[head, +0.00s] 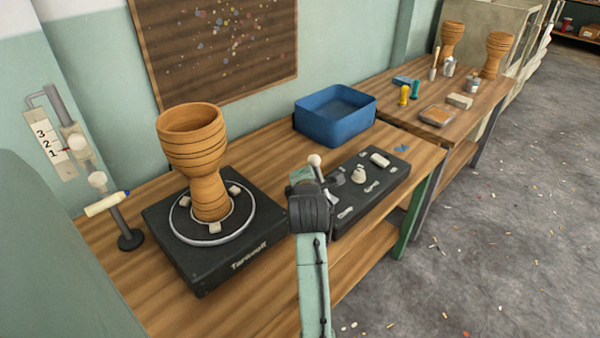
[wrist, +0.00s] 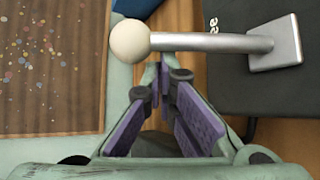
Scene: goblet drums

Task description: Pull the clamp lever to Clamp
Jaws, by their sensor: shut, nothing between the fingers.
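The clamp lever has a white ball knob (wrist: 129,41) on a grey rod (wrist: 210,42), rising from a square metal plate (wrist: 276,43) on a dark panel. In the head view the knob (head: 314,160) shows just beyond my arm's end, near the panel's left end. In the wrist view my gripper (wrist: 163,72), with purple pads, is shut and empty. Its fingertips lie just below the rod in the picture, close to the knob; I cannot tell whether they touch.
A goblet drum (head: 192,150) stands on a round plate on a black turntable box (head: 180,262) at left. The dark panel (head: 350,211) carries several small fittings. A blue bin (head: 318,131) sits behind it. A second bench (head: 400,125) holds tools and drums.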

